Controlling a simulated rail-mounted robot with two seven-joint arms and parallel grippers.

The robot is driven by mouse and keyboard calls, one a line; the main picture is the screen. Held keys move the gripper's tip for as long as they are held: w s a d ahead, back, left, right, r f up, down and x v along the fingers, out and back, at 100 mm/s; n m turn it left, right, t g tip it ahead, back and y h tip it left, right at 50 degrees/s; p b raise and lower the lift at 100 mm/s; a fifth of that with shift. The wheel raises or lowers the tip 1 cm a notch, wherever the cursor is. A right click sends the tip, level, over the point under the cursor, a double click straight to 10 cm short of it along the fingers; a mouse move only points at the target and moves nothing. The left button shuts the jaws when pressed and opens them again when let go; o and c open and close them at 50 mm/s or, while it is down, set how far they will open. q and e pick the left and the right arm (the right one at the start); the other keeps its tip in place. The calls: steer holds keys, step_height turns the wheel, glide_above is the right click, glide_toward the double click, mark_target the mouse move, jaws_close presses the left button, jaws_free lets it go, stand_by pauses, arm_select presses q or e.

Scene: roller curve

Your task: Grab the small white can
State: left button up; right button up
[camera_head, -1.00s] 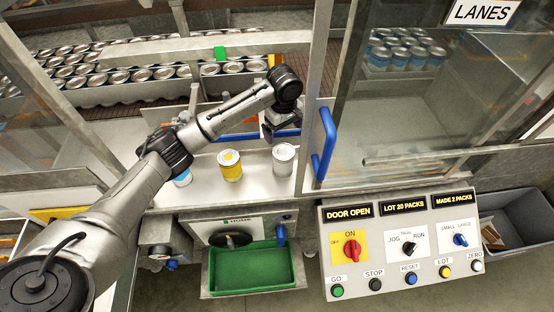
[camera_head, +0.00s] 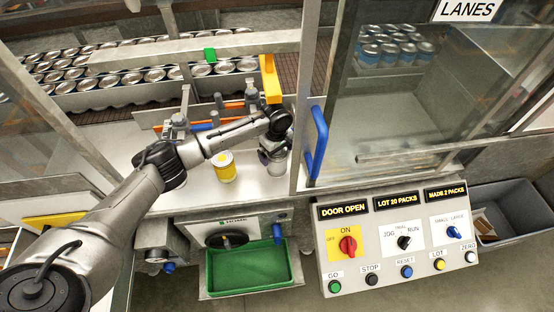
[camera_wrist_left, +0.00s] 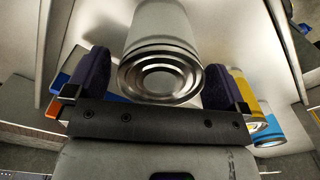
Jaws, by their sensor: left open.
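The small white can (camera_head: 278,169) stands on the pale ledge at the right of the yellow can, partly hidden by my left gripper (camera_head: 272,152). In the left wrist view the white can (camera_wrist_left: 158,52) shows large, its ringed metal end facing the camera. It lies between the two dark finger pads of the left gripper (camera_wrist_left: 157,84), which are open on either side of it. A small gap shows at the left pad; contact at the right pad cannot be told. My right gripper is not in view.
A yellow can (camera_head: 225,168) stands left of the white can; a blue-banded can (camera_wrist_left: 267,136) shows beyond it in the wrist view. A door frame with a blue handle (camera_head: 318,142) rises close on the right. A green tray (camera_head: 246,266) and control panel (camera_head: 398,240) are in front.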

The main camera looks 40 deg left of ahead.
arm_select(q)
steer(key=shift+f, duration=1.15)
steer(key=c, duration=1)
steer(key=shift+r, duration=0.1)
